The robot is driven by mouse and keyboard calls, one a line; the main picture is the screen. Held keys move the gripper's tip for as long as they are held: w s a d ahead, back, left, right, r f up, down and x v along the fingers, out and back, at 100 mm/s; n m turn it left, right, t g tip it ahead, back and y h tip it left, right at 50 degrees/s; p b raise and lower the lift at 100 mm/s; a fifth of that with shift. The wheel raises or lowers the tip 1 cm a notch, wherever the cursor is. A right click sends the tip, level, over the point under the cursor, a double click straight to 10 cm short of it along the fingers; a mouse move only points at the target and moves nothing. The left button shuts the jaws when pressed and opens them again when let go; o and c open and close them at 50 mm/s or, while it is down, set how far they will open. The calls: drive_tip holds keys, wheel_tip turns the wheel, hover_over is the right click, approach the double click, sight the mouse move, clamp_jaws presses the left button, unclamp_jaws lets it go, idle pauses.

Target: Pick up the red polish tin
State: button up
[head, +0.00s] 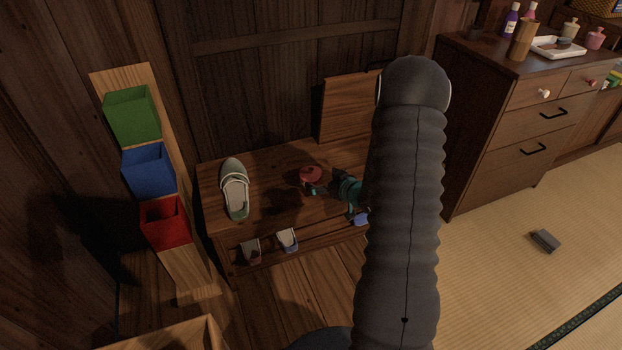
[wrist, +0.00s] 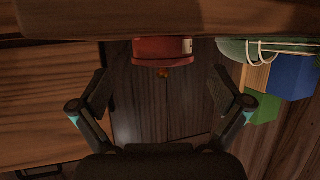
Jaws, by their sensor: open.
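The red polish tin (head: 311,174) sits on the wooden bench to the right of a pale shoe (head: 235,190). In the wrist view, which looks upside down, the tin (wrist: 160,49) is at top centre with a pale patch on its side. My gripper (head: 313,190) is at the near side of the tin in the head view, partly hidden by my arm. In the wrist view my gripper (wrist: 160,82) is open and empty, its fingers spread wider than the tin. The tin lies just ahead of the fingertips, roughly centred between them.
Green (head: 133,115), blue (head: 148,168) and red (head: 165,222) bins stand on a stepped wooden rack at left. A wooden board (head: 345,108) leans behind the bench. Small brush-like items (head: 287,240) are at the bench's front. A drawer chest (head: 530,120) stands at right.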

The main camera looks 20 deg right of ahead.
sight(315, 176)
drive_tip(key=shift+x, duration=2.65)
drive_tip(key=shift+a+r, duration=0.1)
drive_tip(key=shift+r, duration=0.05)
drive_tip(key=c, duration=1.2)
